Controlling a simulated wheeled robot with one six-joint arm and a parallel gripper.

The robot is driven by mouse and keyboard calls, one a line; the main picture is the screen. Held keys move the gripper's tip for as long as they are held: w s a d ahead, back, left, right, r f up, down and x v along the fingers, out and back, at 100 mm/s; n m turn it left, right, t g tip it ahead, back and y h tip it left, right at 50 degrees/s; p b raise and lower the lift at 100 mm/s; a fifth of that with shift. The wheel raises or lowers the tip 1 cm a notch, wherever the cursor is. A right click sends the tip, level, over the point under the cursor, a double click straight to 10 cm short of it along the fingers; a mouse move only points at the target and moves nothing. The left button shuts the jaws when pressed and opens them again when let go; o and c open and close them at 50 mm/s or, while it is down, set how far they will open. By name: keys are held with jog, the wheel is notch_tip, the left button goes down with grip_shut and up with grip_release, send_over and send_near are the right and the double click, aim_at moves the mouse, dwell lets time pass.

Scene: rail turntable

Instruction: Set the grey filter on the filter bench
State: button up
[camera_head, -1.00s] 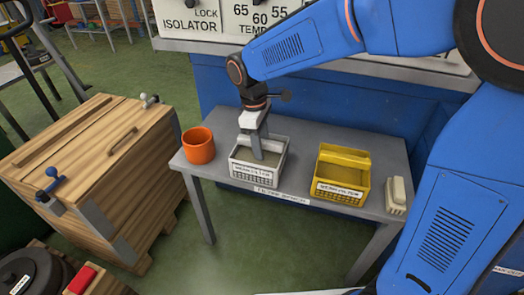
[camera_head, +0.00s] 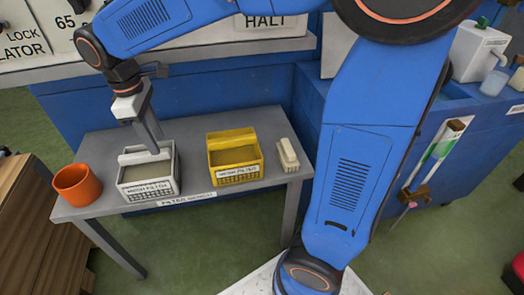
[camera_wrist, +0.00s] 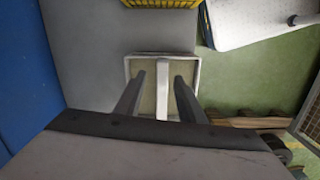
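The grey filter (camera_head: 150,189), a pale box with a label on its front and a raised bar across it, stands upright on the grey filter bench (camera_head: 194,160). It lies between an orange pot and a yellow filter. My gripper (camera_head: 154,150) reaches down to it from above. In the wrist view the grey filter (camera_wrist: 162,90) lies under my gripper (camera_wrist: 160,76), with one finger on each side of the bar. Gaps show between the fingers and the bar, so the gripper looks open. The exact fingertip depth is hard to tell.
An orange pot (camera_head: 77,185) stands at the bench's left end. A yellow filter (camera_head: 234,166) and a small cream block (camera_head: 288,155) stand to the right. A wooden crate (camera_head: 25,230) is at the left, and a blue cabinet (camera_head: 215,85) closes off the back.

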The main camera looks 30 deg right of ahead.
jog(key=s+d+r+m+t+y, duration=0.15)
jog(key=s+d+m, duration=0.55)
jog(key=d, duration=0.7)
jog(key=s+d+f+m+t, duration=0.3)
jog(key=s+d+m, duration=0.2)
jog(key=s+d, duration=0.3)
jog(key=s, duration=0.4)
jog(key=shift+s+d+f+h, duration=0.2)
jog(key=shift+s+d+h, duration=0.15)
jog(key=shift+s+d, duration=0.05)
